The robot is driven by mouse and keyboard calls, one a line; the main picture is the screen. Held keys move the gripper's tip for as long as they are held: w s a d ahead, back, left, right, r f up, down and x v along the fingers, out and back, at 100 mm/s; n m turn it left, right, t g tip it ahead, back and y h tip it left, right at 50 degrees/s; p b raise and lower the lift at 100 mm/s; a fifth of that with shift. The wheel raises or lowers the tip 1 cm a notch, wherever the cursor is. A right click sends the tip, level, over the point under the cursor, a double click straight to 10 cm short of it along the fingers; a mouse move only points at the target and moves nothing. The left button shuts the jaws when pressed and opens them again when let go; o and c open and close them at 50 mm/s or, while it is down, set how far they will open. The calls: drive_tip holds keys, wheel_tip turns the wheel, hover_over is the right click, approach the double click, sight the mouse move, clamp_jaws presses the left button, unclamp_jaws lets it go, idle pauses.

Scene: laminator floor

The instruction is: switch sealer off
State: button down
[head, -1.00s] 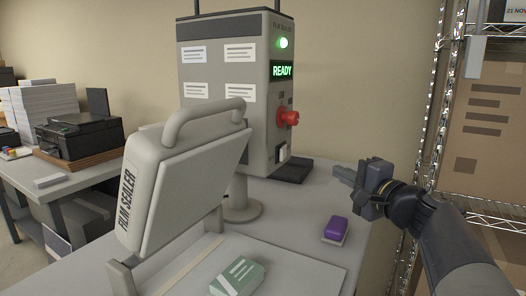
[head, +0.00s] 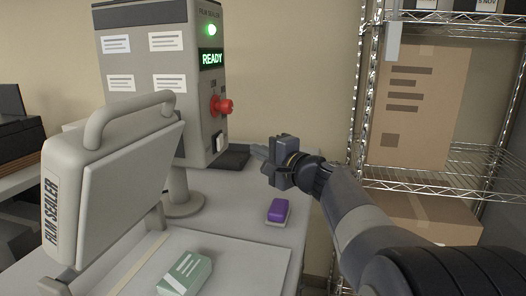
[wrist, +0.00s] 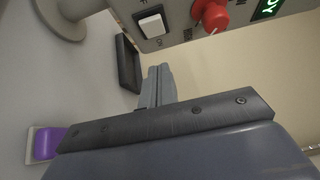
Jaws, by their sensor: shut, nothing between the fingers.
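The film sealer's control box (head: 150,75) stands upright on the table, with a lit green lamp (head: 211,30) and a green READY display (head: 212,59). A red knob (head: 222,105) sticks out of its panel. Below it is a white rocker switch (head: 219,141), which also shows in the wrist view (wrist: 151,25). My gripper (head: 258,153) is shut and empty, to the right of the switch and slightly lower in the head view, apart from the panel. In the wrist view its fingertips (wrist: 159,72) point toward the panel, below the switch and knob in the picture.
The sealer's raised lid (head: 120,190) stands in front of the box. A purple block (head: 278,211) and a green-and-white packet (head: 185,273) lie on the table. A dark tray (head: 233,157) sits beside the box. A wire shelf rack (head: 440,185) with cartons stands at the right.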

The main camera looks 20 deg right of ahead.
sight(222, 141)
drive_tip(key=shift+w+a+p, duration=0.5)
drive_tip(key=shift+w+a, duration=0.9)
drive_tip(key=shift+w, duration=0.15)
drive_tip(key=shift+w+a+p, duration=0.5)
drive_tip(key=shift+w+a, duration=0.9)
drive_tip(key=shift+w, duration=0.15)
